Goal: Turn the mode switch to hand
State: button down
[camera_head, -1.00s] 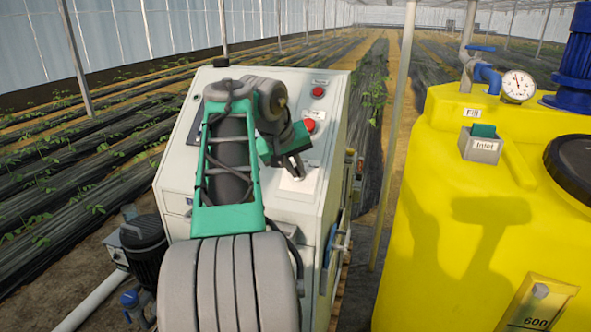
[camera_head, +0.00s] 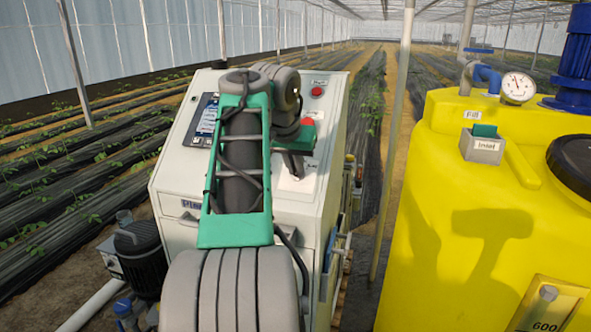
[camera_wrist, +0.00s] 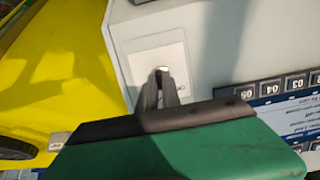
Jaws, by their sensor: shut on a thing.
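The mode switch (camera_wrist: 161,69) sits on a white label plate (camera_wrist: 137,57) on the sloped top of the pale control cabinet (camera_head: 172,165). My gripper (camera_wrist: 162,76) is shut on the switch, with its dark fingers reaching down to the plate in the wrist view. The fingers hide most of the knob; only a small bright bit shows at their tips. Lettering on the plate is partly covered and too small to read surely, so I cannot tell the switch's position. In the head view my gripper (camera_head: 296,168) is over the plate's upper part.
Two red buttons, an upper one (camera_head: 316,91) and a lower one (camera_head: 308,122), are close to my wrist. A dark display panel (camera_head: 203,118) lies left of my arm. A yellow tank (camera_head: 420,220) stands right, across a narrow gap.

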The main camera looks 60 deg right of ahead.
dwell(0.3)
jog(key=c, duration=1.5)
grip_release()
jog(key=shift+c, duration=0.2)
jog(key=p+v, duration=0.4)
jog(key=v, duration=0.3)
jog(key=shift+a+r, duration=0.2)
jog(key=shift+r, duration=0.2)
